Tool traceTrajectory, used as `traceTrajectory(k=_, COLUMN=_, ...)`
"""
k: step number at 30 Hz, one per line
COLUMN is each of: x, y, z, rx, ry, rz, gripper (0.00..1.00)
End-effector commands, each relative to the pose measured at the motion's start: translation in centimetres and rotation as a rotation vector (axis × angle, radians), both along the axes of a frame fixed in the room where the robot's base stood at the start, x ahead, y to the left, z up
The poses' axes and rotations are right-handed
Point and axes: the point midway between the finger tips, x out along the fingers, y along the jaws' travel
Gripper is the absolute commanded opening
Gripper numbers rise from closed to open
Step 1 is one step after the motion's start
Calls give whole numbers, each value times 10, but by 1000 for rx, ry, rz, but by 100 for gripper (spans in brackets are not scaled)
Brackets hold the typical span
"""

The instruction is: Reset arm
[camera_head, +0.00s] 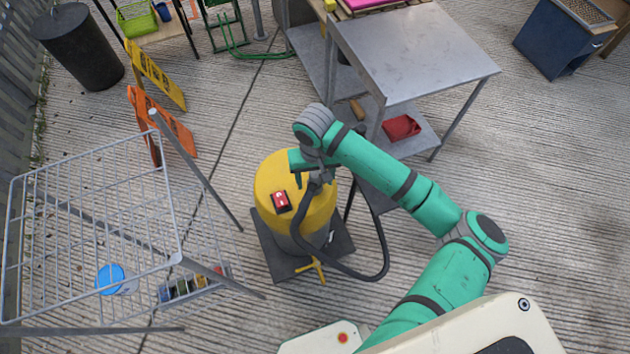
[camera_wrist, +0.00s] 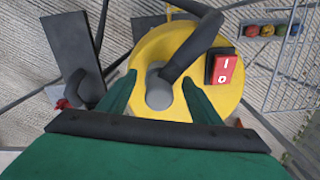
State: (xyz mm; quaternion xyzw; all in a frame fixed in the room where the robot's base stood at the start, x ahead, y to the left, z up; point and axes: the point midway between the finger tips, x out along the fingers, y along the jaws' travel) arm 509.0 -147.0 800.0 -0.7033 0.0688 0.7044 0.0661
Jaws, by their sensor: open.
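My gripper (camera_head: 309,178) is at the end of my green arm, above the yellow machine (camera_head: 268,176) with a black hose. In the wrist view my gripper (camera_wrist: 157,92) shows two green fingers spread apart, one on each side of a grey hose fitting (camera_wrist: 158,86) on the machine's top. I cannot tell whether the fingers touch the fitting. A red switch (camera_head: 280,201) sits on the machine's yellow top, and it also shows in the wrist view (camera_wrist: 221,68), right of the fingers. My arm is bent, with its elbow to the right of the machine.
A wire rack (camera_head: 92,225) stands left of the machine, with a blue-topped container (camera_head: 112,279) by it. A metal table (camera_head: 410,50) stands behind, close to my arm. Orange (camera_head: 165,122) and yellow (camera_head: 155,75) signs stand at the back left. The floor at right is clear.

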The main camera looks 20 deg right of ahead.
Motion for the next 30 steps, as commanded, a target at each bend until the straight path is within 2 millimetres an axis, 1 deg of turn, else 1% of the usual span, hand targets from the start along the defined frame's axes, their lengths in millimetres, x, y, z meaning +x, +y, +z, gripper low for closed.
traceTrajectory(k=3, x=1, y=0, z=23, rx=-1, ry=-3, rz=2, gripper=58)
traceTrajectory(k=9, x=1, y=1, z=60, rx=0, ry=-3, rz=1, gripper=58)
traceTrajectory(k=12, x=1, y=1, z=73, rx=0, ry=-2, rz=0, gripper=58)
traceTrajectory(k=15, x=0, y=0, z=82, rx=0, ry=-1, rz=0, gripper=58)
traceTrajectory(k=20, x=0, y=0, z=87, rx=-1, ry=-1, rz=0, gripper=58)
traceTrajectory(k=30, x=-1, y=-1, z=88, rx=-1, ry=0, rz=-3, gripper=58)
